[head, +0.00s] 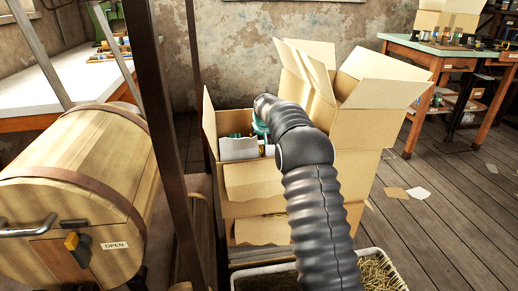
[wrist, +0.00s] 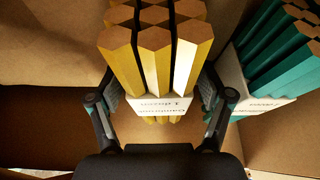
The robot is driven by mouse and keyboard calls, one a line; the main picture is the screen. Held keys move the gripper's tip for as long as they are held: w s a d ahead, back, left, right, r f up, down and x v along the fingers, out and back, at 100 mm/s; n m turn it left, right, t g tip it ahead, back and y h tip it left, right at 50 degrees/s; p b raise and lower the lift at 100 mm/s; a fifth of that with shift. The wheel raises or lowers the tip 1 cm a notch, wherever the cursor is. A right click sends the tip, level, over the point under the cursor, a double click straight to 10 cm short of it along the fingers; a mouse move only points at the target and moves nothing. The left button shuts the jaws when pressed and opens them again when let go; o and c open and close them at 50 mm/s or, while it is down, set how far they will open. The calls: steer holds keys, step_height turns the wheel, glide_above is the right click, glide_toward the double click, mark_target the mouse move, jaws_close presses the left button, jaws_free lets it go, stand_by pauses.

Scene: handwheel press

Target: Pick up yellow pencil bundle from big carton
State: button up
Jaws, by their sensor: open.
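The yellow pencil bundle (wrist: 151,60) stands inside the big carton, wrapped by a white printed paper band, in the wrist view. My gripper (wrist: 161,92) is open, with one finger on each side of the bundle near the band. I cannot tell whether the fingers touch it. The big carton (head: 254,189) stands open with its flaps up in the head view; my arm reaches into it. The yellow bundle and my fingertips are hidden there.
A teal pencil bundle (wrist: 276,65) with a white band stands close to the right of my gripper. The carton's inner wall (wrist: 50,60) is at left. A wooden barrel (head: 75,190) and dark upright posts stand left of the carton; a tray of shavings (head: 378,272) lies in front.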

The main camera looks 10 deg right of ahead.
steer(key=c, duration=1.4)
steer(key=shift+r, duration=0.1)
